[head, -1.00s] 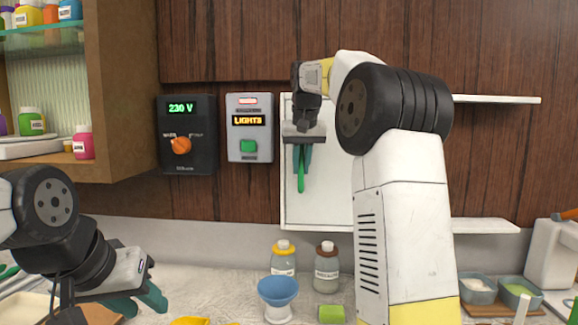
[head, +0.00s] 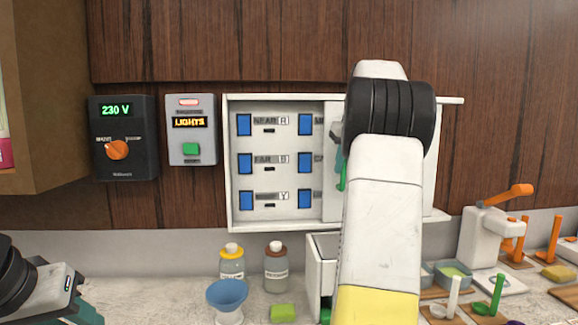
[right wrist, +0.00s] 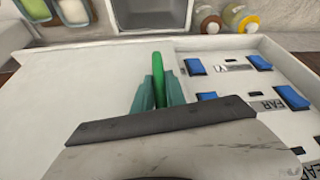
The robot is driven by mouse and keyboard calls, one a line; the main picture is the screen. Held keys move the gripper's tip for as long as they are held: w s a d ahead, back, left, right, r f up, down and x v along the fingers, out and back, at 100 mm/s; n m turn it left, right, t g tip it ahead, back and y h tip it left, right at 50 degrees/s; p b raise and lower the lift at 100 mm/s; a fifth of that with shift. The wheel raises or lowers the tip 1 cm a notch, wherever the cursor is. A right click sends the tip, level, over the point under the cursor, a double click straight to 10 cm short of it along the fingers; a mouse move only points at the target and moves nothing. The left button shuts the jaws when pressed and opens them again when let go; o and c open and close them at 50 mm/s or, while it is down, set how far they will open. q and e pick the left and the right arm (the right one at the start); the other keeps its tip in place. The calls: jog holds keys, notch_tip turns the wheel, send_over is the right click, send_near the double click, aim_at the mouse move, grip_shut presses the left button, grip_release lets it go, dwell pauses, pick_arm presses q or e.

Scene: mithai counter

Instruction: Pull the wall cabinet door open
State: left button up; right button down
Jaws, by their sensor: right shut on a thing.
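The white wall cabinet (head: 273,216) hangs on the wood wall, its left part uncovered and showing several blue switches (head: 245,124). Its white door (head: 332,205) stands to the right, its left edge near the cabinet's middle; my right arm hides much of it. My right gripper (right wrist: 159,90) is shut on the door's green handle (right wrist: 163,66), with a teal finger on each side of it. In the head view the handle (head: 343,180) shows only partly beside my arm. My left gripper (head: 88,314) is at the lower left, mostly cut off, away from the cabinet.
Rails (head: 450,100) extend right of the cabinet. A dark control box (head: 118,165) and a grey lights box (head: 190,152) are on the wall at left. Below stand two jars (head: 276,272), a blue bowl (head: 226,293) and a green block (head: 283,312). A white dispenser (head: 483,238) stands at right.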

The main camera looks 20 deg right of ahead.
jog(key=s+d, duration=0.2)
jog(key=d, duration=0.4)
jog(key=shift+d, duration=0.2)
jog(key=c, duration=1.4)
grip_release()
jog(key=shift+w, duration=0.1)
jog(key=shift+o, duration=0.2)
jog(key=v, duration=0.7)
jog(key=shift+r, duration=0.4)
jog(key=shift+s, duration=0.25)
